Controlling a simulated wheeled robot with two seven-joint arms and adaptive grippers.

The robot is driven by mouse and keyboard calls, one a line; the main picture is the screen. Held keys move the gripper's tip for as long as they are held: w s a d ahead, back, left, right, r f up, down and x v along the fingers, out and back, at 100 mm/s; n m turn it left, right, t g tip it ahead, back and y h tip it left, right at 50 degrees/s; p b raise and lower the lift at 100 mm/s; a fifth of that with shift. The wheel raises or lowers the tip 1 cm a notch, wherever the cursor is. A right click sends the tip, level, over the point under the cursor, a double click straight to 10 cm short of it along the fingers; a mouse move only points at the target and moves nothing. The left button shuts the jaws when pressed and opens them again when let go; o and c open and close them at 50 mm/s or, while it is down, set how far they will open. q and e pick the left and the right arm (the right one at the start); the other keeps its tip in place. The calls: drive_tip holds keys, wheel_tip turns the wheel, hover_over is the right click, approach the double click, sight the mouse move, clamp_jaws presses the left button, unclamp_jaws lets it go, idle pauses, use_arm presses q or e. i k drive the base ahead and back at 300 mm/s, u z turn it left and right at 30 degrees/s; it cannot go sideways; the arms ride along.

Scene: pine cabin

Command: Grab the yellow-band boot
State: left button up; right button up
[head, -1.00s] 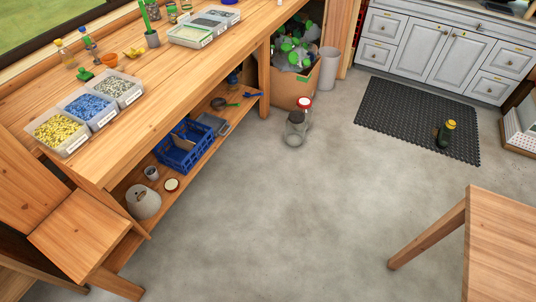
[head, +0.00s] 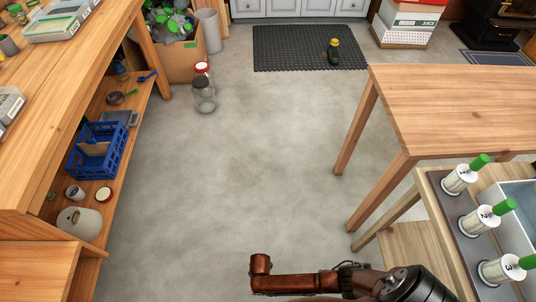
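The yellow-band boot (head: 333,52) is a small dark green boot with a yellow band around its top. It stands upright on the black mat (head: 290,60) at the back of the head view. A reddish-brown and black part of my arm reaches in at the bottom, right of centre, far from the boot. Whether its fingers are open or shut does not show clearly. My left gripper is not in view.
A wooden table (head: 460,105) stands at right, with a rack of green-topped spools (head: 470,215) in front. A wooden workbench (head: 45,120) runs along the left. The middle floor is clear.

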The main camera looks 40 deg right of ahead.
sight(333, 55)
drive_tip(key=i, duration=1.35)
drive_tip(key=z, duration=0.7)
drive_tip(key=i, duration=1.5)
drive_tip(key=z, duration=1.45)
drive_tip(key=i, duration=3.4)
drive_tip(key=u, duration=0.25)
drive_tip(key=i, duration=0.85)
drive_tip(key=u, duration=0.15)
